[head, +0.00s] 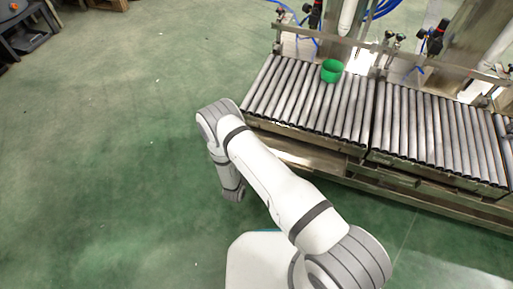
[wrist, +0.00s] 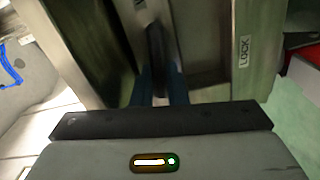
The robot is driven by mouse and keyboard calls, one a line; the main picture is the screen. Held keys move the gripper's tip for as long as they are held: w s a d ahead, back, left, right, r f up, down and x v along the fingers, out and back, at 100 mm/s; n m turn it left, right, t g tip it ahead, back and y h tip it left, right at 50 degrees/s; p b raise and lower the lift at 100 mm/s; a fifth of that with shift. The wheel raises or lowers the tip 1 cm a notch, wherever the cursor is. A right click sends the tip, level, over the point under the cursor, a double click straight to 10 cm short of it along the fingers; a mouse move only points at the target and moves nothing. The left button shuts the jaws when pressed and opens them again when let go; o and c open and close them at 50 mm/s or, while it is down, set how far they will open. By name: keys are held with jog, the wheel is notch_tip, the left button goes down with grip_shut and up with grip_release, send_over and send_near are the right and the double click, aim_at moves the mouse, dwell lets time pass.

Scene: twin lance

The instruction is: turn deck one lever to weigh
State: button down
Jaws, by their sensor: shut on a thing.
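In the wrist view my gripper (wrist: 159,92) is shut on a dark upright lever (wrist: 156,50), with one blue finger on each side of it. The lever stands in front of a grey metal panel. A plate marked LOCK (wrist: 245,52) is to the right of the lever. No "weigh" mark can be read. In the head view my white arm reaches toward the left front of the roller deck (head: 300,100), and the gripper and lever cannot be seen there.
A green cup (head: 331,70) stands on the rollers near the back. A second roller deck (head: 435,130) joins on the right. Filling machinery with blue hoses stands behind the decks. The green floor (head: 110,150) to the left is clear.

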jog(key=shift+d+n, duration=0.2)
jog(key=shift+n, duration=0.6)
jog(key=c, duration=1.4)
grip_release()
jog(key=shift+a, duration=0.15)
jog(key=shift+c, duration=0.2)
jog(key=shift+a, duration=0.1)
